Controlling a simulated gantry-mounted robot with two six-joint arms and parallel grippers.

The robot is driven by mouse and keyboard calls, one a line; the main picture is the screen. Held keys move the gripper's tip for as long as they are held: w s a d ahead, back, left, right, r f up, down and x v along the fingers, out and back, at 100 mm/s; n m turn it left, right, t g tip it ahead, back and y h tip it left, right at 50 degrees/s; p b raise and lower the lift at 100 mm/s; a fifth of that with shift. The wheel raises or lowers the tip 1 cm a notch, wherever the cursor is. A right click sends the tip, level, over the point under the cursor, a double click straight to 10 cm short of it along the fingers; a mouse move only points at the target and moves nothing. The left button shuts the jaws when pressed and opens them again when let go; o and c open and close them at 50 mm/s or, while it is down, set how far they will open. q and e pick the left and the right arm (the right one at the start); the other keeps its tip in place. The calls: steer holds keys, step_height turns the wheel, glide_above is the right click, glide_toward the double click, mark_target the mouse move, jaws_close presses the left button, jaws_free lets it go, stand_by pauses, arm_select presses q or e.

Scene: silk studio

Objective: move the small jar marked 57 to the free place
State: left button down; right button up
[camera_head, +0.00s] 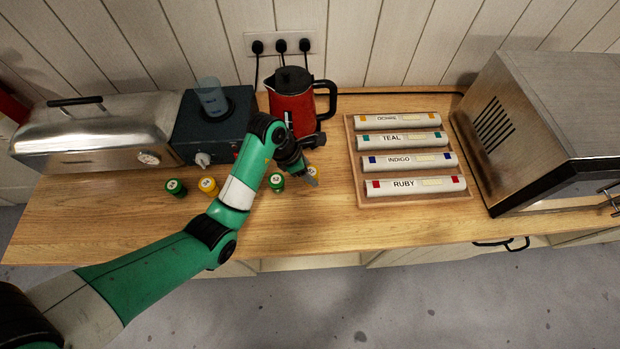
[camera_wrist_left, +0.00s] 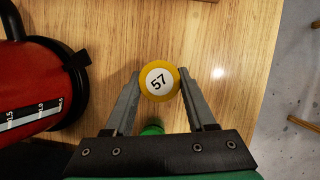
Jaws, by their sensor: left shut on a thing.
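The small jar marked 57 (camera_wrist_left: 159,80) has a yellow lid with a white disc, and in the left wrist view it sits between my left gripper's two fingers. My left gripper (camera_wrist_left: 160,92) is shut on it. In the head view the yellow jar (camera_head: 312,172) shows only in part at my left gripper (camera_head: 310,177), near the right end of the row of jars. A green jar (camera_head: 276,182) stands just left of it. Another green jar (camera_head: 176,188) and a yellow jar (camera_head: 208,186) stand further left. My right gripper is not in view.
A red kettle (camera_head: 291,104) stands right behind my left gripper. A wooden tray (camera_head: 352,150) with labelled rolls lies to the right, then a metal oven (camera_head: 540,130). A dark device (camera_head: 205,125) and a metal box (camera_head: 95,130) stand back left. The table front is clear.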

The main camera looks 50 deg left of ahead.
arm_select(q)
steer(key=shift+w+f, duration=0.15)
steer(key=shift+f, duration=1.6)
steer(key=shift+f, duration=0.15)
steer(key=shift+c, duration=1.1)
jaws_free()
